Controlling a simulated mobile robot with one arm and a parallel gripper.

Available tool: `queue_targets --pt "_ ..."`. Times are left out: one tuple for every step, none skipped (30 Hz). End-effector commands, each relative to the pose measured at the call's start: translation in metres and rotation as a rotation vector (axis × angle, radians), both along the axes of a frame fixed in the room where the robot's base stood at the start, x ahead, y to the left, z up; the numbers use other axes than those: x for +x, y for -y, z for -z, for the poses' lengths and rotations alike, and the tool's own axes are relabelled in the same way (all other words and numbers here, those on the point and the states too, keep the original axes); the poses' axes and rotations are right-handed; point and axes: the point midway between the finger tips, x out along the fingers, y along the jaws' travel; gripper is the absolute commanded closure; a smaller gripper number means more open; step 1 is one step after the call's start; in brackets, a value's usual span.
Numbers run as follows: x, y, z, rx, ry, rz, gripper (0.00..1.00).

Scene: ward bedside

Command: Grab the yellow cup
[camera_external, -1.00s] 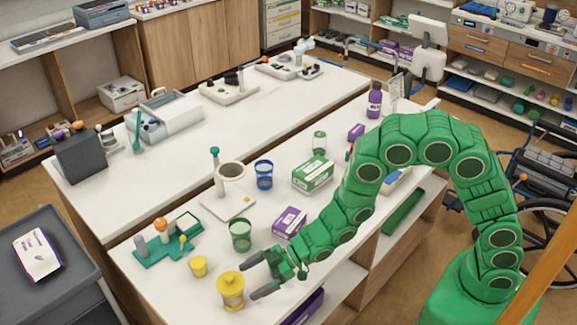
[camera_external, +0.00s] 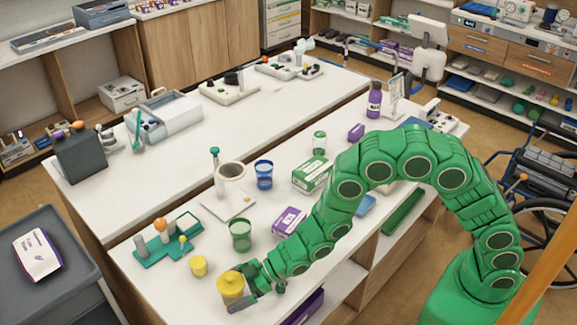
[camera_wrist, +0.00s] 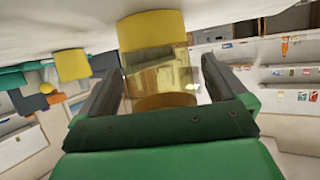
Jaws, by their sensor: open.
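A small plain yellow cup (camera_external: 198,266) stands on the white table near its front left edge. In the wrist view, the jar (camera_wrist: 158,62) shows a clear amber middle between yellow ends and sits between my open fingers (camera_wrist: 160,85). The small cup (camera_wrist: 72,65) is outside the fingers, to the left. Whether a finger touches the jar I cannot tell.
A green cup (camera_external: 240,235) and a purple-and-white box (camera_external: 289,221) stand behind my gripper. A teal rack (camera_external: 168,240) with upright pieces lies left of the small cup. The table's front edge is close to the jar.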

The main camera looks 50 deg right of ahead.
Motion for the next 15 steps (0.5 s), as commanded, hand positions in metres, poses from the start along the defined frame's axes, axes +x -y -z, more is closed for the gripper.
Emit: queue_targets --pt "0.0002 -0.0009 0.0003 0.000 0.000 0.000 0.01" --pt "0.0002 -0.0009 0.0003 0.000 0.000 0.000 0.01" --pt "0.0002 -0.0008 0.0002 0.000 0.000 0.000 0.01" --pt "0.0001 -0.0007 0.0002 0.000 0.000 0.000 0.01" --pt "0.0001 -0.0007 0.0003 0.000 0.000 0.000 0.01" --pt "0.0001 -0.0006 0.0002 0.000 0.000 0.000 0.01" --pt "0.0000 -0.0006 0.0003 0.000 0.000 0.000 0.06" --pt "0.0000 -0.0006 0.0003 0.000 0.000 0.000 0.10" --pt "0.0000 -0.0006 0.0003 0.000 0.000 0.000 0.16" --pt "0.0000 -0.0006 0.0003 0.000 0.000 0.000 0.21" --pt "0.0000 -0.0004 0.0004 0.000 0.000 0.000 0.25" --pt "0.0000 -0.0004 0.0004 0.000 0.000 0.000 0.32" --pt "-0.0001 -0.0005 0.0004 0.000 0.000 0.000 0.36" --pt "-0.0001 -0.0005 0.0004 0.000 0.000 0.000 0.41" --pt "0.0000 -0.0005 0.0003 0.000 0.000 0.000 0.47"
